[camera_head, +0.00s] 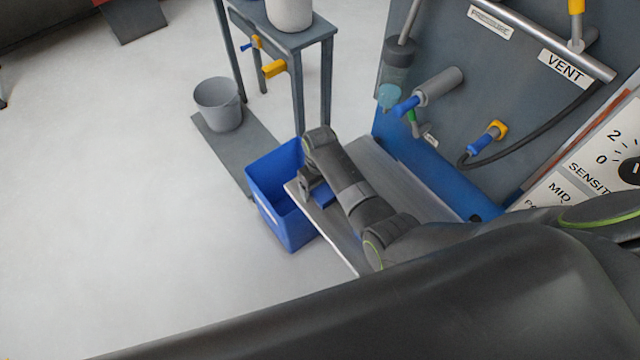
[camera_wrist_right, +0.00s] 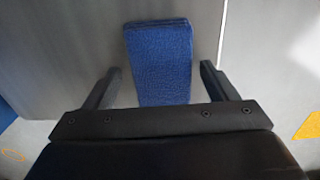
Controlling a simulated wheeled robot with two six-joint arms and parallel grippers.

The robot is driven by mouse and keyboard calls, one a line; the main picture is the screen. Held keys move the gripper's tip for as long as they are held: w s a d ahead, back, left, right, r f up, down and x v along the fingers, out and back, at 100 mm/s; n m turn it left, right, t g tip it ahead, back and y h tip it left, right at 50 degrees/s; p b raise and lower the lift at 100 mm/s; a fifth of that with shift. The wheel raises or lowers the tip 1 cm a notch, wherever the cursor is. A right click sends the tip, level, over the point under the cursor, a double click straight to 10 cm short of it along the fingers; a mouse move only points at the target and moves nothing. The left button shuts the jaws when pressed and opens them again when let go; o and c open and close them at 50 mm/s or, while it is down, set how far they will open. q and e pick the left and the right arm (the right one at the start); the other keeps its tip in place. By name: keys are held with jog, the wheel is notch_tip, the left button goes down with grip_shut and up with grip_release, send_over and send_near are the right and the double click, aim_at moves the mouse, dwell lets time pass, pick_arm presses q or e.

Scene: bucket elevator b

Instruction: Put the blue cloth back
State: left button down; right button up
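The blue cloth (camera_head: 323,194) is a folded pad on the grey metal shelf (camera_head: 341,246), near its left end. In the right wrist view the cloth (camera_wrist_right: 160,58) lies flat on the grey surface, its near end between the fingers. My right gripper (camera_head: 309,188) is over the shelf's left end, close beside the cloth and partly hiding it. In the wrist view my right gripper (camera_wrist_right: 159,80) is open, one finger on each side of the cloth with a gap at both sides. My left gripper is not in view.
A blue bin (camera_head: 285,200) stands on the floor against the shelf's left end. A grey stand (camera_head: 298,75) and a grey bucket (camera_head: 218,104) are behind it. A panel with valves and a VENT label (camera_head: 565,66) rises at the right. Floor at left is clear.

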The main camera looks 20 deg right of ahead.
aim_at(320, 187)
notch_tip(320, 187, up, 12)
dwell(0.9)
dwell(0.4)
